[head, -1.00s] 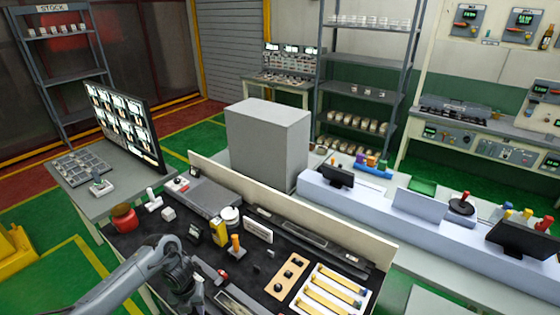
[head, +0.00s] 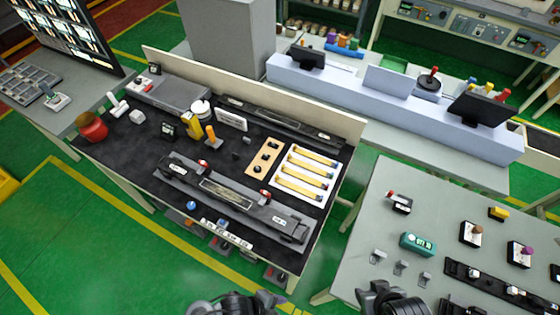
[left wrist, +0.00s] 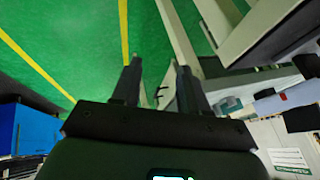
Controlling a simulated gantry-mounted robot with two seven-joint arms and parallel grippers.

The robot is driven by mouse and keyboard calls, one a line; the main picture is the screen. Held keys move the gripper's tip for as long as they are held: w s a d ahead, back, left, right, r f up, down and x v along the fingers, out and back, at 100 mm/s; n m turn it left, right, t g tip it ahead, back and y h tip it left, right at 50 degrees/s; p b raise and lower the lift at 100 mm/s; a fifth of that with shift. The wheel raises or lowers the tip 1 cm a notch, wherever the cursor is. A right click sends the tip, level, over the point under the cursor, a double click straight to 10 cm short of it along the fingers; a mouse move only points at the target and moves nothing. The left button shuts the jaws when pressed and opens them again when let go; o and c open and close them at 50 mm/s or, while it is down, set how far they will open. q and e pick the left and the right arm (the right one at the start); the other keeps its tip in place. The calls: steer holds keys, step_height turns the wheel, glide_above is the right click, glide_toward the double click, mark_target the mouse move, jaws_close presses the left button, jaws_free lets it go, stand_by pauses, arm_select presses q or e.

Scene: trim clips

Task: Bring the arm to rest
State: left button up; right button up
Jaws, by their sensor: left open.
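My left gripper (left wrist: 157,75) shows in the left wrist view, its two dark fingers apart with nothing between them. Green floor with yellow lines and pale bench parts lie beyond the fingers. In the head view, only dark parts of my two arms show at the bottom edge, one left of the middle and one right of it. I cannot make out any fingers there. The black-topped workbench (head: 115,150) stands clear of both arms, with a long grey fixture (head: 235,195) on it.
A white tray with yellow strips (head: 328,163) and a red pot (head: 92,126) are on the workbench. A grey table (head: 370,215) with switches and a teal meter (head: 417,243) stands at the right. Green floor (head: 80,255) is open at the lower left.

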arm_select(q)
steer(key=w+a+r+n+t+y, duration=0.1)
steer(key=w+a+r+n+y, duration=0.15)
steer(key=a+r+n, duration=0.75)
steer(key=w+a+r+n+t+y, duration=0.15)
steer(key=a+r+n+y, duration=0.25)
steer(key=a+r+n, duration=0.55)
step_height(320, 180, up, 11)
steer(key=n+p, duration=0.2)
steer(key=p, duration=1)
steer(key=shift+s+a+p, duration=0.35)
steer(key=shift+a+p, duration=0.05)
steer(key=shift+a, duration=0.05)
steer(key=shift+f+h, duration=0.15)
steer(key=shift+h, duration=0.1)
